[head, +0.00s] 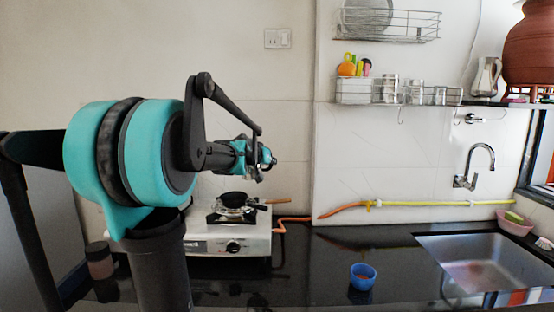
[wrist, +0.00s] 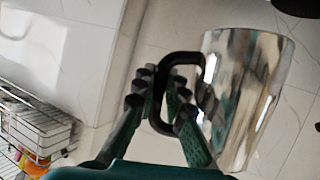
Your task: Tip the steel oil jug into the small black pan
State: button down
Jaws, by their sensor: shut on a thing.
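My gripper (wrist: 160,88) is shut on the black handle of the steel oil jug (wrist: 240,85) in the wrist view. The jug is a shiny, wide cylinder to the right of the fingers. I cannot see into it or tell its exact tilt. In the head view my gripper (head: 258,158) is in the air above and slightly right of the small black pan (head: 231,198); the jug is mostly hidden behind my gripper there. The pan sits on the stove burner.
The stove (head: 232,240) stands on a black counter (head: 320,255). An orange gas hose (head: 295,222) runs right from it. A blue bowl (head: 363,276) and a steel sink (head: 480,262) are to the right. A wire rack (head: 400,95) hangs on the wall.

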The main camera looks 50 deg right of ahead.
jog(key=shift+d, duration=0.4)
notch_tip(320, 180, down, 2)
jog(key=n+g, duration=0.1)
jog(key=n, duration=0.1)
jog(key=n+g+h, duration=0.1)
jog(key=shift+d+f+n+g, duration=0.15)
jog(key=shift+f+n+g, duration=0.1)
jog(key=shift+n+g, duration=0.05)
jog(key=shift+a+f+n+g+h, duration=0.1)
jog(key=shift+a+n+g+h, duration=0.1)
jog(key=shift+n+g+h, duration=0.3)
jog(key=shift+w+r+n, duration=0.2)
jog(key=shift+w+n, duration=0.1)
jog(key=shift+n, duration=0.2)
dwell(1.7)
dwell(0.5)
